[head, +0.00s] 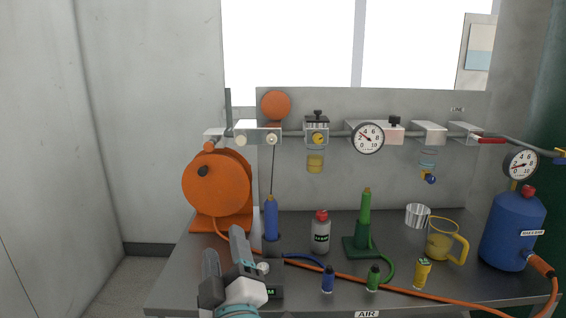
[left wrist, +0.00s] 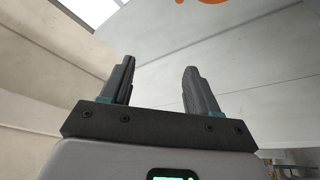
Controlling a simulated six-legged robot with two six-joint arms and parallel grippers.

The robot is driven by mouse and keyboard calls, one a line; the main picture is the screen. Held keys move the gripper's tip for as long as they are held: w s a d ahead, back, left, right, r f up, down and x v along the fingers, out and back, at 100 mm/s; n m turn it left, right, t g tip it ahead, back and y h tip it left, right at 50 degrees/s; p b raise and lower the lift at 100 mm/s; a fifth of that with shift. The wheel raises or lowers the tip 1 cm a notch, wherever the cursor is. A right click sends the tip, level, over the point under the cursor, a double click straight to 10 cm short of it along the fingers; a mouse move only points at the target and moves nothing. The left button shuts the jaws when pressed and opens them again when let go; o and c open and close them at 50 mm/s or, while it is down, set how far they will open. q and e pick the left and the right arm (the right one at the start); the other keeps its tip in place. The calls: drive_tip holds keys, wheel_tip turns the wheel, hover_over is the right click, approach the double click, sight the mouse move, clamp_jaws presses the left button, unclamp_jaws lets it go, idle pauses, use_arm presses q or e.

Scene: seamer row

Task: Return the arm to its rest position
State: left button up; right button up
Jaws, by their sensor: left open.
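My left gripper (head: 226,258) shows at the lower left of the head view, over the front left part of the grey bench (head: 190,288). Its two dark fingers point up and stand apart. In the left wrist view the fingers of my left gripper (left wrist: 158,85) are spread with nothing between them, against a pale wall. Behind and right of it in the head view stands a blue tool (head: 271,218) hanging under a thin line. My right gripper is in neither view.
An orange hose reel (head: 216,188) stands at the bench's left. A red-capped bottle (head: 320,233), a green tool (head: 364,226), a yellow jug (head: 442,243) and a blue tank (head: 513,232) stand to the right. Small blue (head: 328,279), green (head: 373,278) and yellow (head: 422,273) pieces line the front.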

use_arm(q)
drive_tip(key=w+a+f+m+g+y+p, duration=0.1)
drive_tip(key=w+a+f+g+p, duration=0.3)
drive_tip(key=a+f, duration=0.7)
wheel_tip(320, 180, down, 17)
drive_tip(key=s+a+m+g+h+p, duration=0.2)
drive_tip(key=m+g+h, duration=0.1)
drive_tip(key=g, duration=0.1)
drive_tip(key=s+d+f+m+g+h+p, duration=0.2)
drive_tip(key=s+f+g+h, duration=0.15)
drive_tip(key=s+f, duration=0.6)
drive_tip(key=s+d+f+m+g+h, duration=0.2)
drive_tip(key=s+d+f+g, duration=0.1)
drive_tip(key=s, duration=0.4)
drive_tip(key=s+d+f+m+g+h, duration=0.2)
drive_tip(key=s+d+f+g, duration=0.2)
drive_tip(key=s, duration=0.4)
drive_tip(key=shift+s+d+m+g+h, duration=0.15)
drive_tip(key=shift+d+m+g+h, duration=0.25)
drive_tip(key=shift+d+g, duration=0.25)
